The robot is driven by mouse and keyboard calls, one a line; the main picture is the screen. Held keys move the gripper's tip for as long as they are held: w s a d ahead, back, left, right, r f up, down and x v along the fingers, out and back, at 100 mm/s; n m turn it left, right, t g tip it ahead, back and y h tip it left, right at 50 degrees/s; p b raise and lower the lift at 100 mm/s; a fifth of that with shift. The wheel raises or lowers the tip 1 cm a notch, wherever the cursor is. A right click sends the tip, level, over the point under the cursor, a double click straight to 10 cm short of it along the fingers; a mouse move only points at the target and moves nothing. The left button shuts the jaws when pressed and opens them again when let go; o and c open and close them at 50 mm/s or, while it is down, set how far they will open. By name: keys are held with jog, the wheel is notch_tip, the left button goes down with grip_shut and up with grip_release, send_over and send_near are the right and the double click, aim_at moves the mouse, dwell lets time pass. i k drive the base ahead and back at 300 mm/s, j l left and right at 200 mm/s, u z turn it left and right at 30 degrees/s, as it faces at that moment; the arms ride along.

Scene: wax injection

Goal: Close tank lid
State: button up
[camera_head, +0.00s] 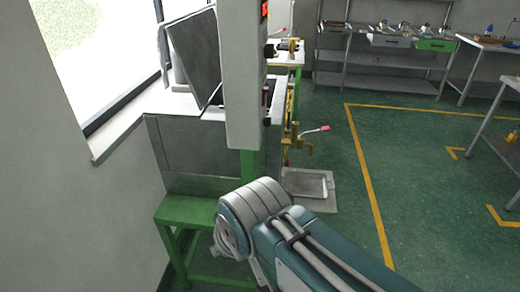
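The tank (190,150) is a grey metal box on a green stand, left of the picture's middle. Its lid (194,55) is a dark grey panel, raised and tilted up near the window. The tank's opening is partly hidden behind a tall light grey control column (242,80). My arm, teal and grey, reaches up from the lower right and bends in front of the green stand. My gripper does not show in this view, so its distance to the lid cannot be seen.
A green stand (190,211) supports the tank. Shelves and workbenches (380,65) line the back right. The green floor inside the yellow lines is clear.

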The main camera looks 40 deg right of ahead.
aim_at(194, 39)
jog(key=i+j+z, duration=0.2)
jog(key=z, duration=0.15)
jog(key=i+j+z, duration=0.15)
jog(key=j+z, duration=0.2)
jog(key=i+j+z, duration=0.15)
jog(key=j+z, duration=0.5)
jog(key=i+j+z, duration=0.1)
jog(key=i+j, duration=0.15)
jog(key=i, duration=0.2)
